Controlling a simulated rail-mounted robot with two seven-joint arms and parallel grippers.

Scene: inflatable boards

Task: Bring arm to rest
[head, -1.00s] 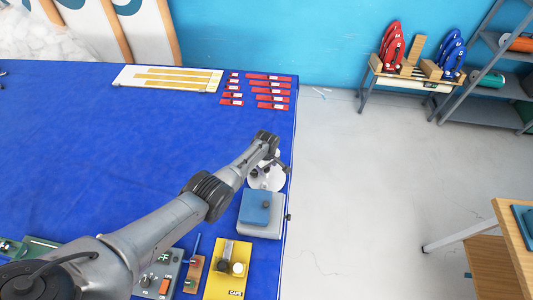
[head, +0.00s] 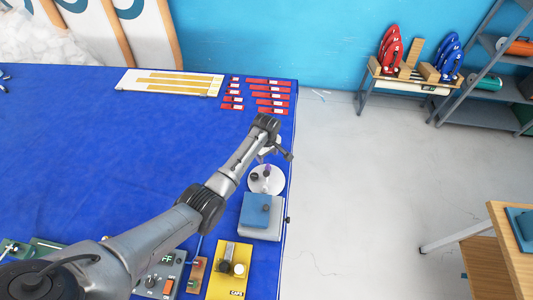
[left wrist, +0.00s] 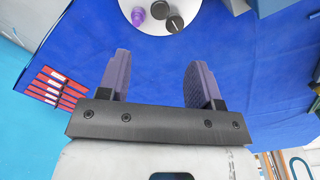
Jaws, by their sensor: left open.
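My left arm reaches in from the lower left over the blue table (head: 110,150). My left gripper (head: 283,153) is above the table near its right edge, just beyond a round white plate (head: 278,186). In the left wrist view my left gripper (left wrist: 158,75) shows two dark fingers spread apart with nothing between them. The white plate (left wrist: 157,28) also shows there, with a purple piece (left wrist: 138,16) and black knob-like pieces (left wrist: 174,24) on it, apart from the fingers. The right gripper is not in view.
A grey box with a blue top (head: 257,212) and a yellow board (head: 228,275) lie near my arm. Red strips (head: 268,97) and a white board with tan strips (head: 170,82) lie at the back. Floor (head: 350,200) is open to the right of the table.

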